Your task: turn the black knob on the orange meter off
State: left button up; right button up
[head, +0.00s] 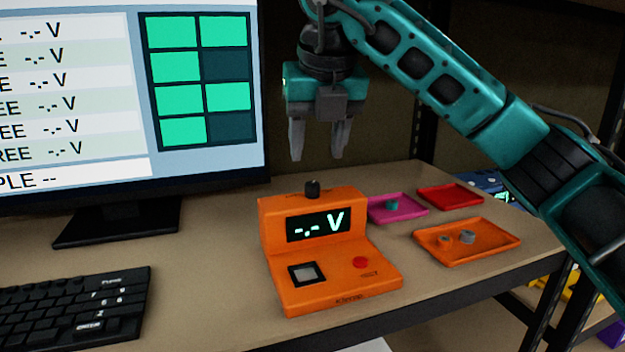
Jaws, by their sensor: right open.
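The orange meter (335,279) stands on the table in the middle of the head view. Its display reads "-.- V". The black knob (312,189) sits upright on the meter's top. My right gripper (315,157) hangs above the knob with its fingers pointing down. It is open and empty, and the fingertips appear higher than the knob and apart from it. My left gripper is not in view.
A monitor (262,90) stands at the left with a keyboard (75,305) in front. Right of the meter lie a pink tray (415,214), a red tray (450,195) and an orange tray (490,247), the pink and orange ones holding small parts. The table's edge runs along the right.

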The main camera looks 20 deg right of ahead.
aim_at(313, 183)
jog(key=x, duration=0.7)
grip_shut()
dwell(0.4)
